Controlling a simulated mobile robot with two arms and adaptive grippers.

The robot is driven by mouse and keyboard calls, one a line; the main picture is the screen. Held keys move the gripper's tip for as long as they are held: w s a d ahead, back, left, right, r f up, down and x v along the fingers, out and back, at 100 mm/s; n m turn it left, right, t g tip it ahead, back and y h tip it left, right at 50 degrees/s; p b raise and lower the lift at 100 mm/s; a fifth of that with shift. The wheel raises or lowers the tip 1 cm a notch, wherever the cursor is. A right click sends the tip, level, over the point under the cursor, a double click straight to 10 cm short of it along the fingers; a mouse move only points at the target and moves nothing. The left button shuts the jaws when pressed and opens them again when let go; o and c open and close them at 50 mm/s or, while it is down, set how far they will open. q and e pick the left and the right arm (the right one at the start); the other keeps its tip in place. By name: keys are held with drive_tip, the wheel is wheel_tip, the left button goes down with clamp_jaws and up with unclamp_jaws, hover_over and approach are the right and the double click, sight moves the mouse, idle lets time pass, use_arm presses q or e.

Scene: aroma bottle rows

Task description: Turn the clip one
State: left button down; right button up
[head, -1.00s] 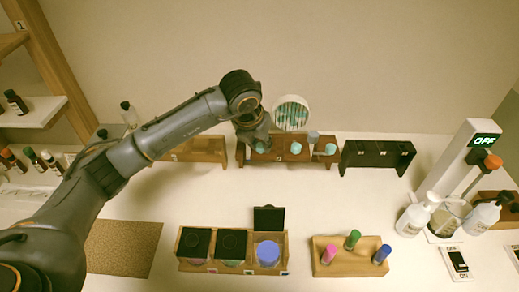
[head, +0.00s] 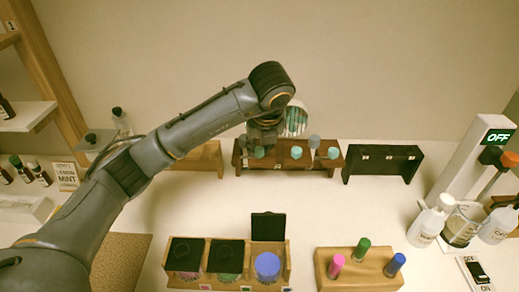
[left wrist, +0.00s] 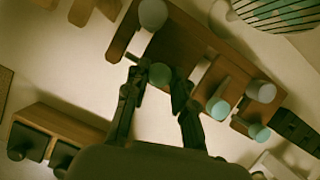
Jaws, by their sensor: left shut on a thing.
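A brown wooden rack (head: 240,160) stands against the back wall and holds several pieces with teal and grey round tops. My left gripper (head: 261,148) reaches over its left part from above. Grey tops (left wrist: 153,14) and other teal tops (left wrist: 219,109) sit along the same rack. I cannot tell which part is the clip. My right gripper is not in view.
A black rack (head: 382,158) stands to the right. In front are a wooden box (head: 228,281) with black lids, one open, and a wooden block (head: 340,285) with pink, green and blue pegs. Bottles (head: 425,228) and an OFF display (head: 497,136) are at the right. The middle table is clear.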

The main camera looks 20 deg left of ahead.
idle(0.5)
use_arm(q)
drive_tip(key=c, duration=1.1)
unclamp_jaws()
drive_tip(key=v, duration=1.2)
drive_tip(key=shift+d, duration=0.1)
